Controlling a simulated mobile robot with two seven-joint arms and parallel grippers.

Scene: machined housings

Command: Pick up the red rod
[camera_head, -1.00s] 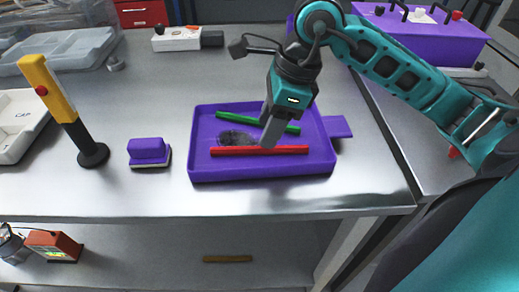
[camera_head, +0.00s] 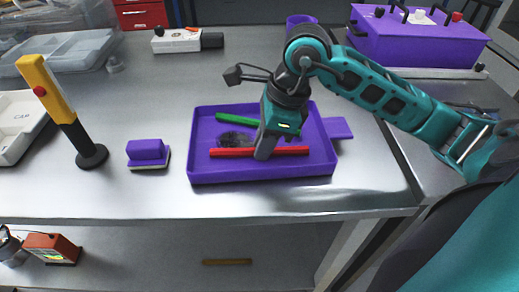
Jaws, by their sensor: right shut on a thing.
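The red rod (camera_head: 232,152) lies left to right across the purple tray (camera_head: 261,175), near its front side. My right gripper (camera_head: 264,154) reaches down from above and is shut on the red rod near its middle. The rod still appears low in the tray; whether it touches the tray floor I cannot tell. A green rod (camera_head: 232,118) lies behind it, partly hidden by the gripper. My left gripper is not in view.
Dark shavings (camera_head: 234,139) lie between the rods. A purple block (camera_head: 147,150) and a yellow-and-black upright tool (camera_head: 60,105) stand left of the tray. A purple box (camera_head: 420,38) sits at the back right. The bench is clear in front of the tray.

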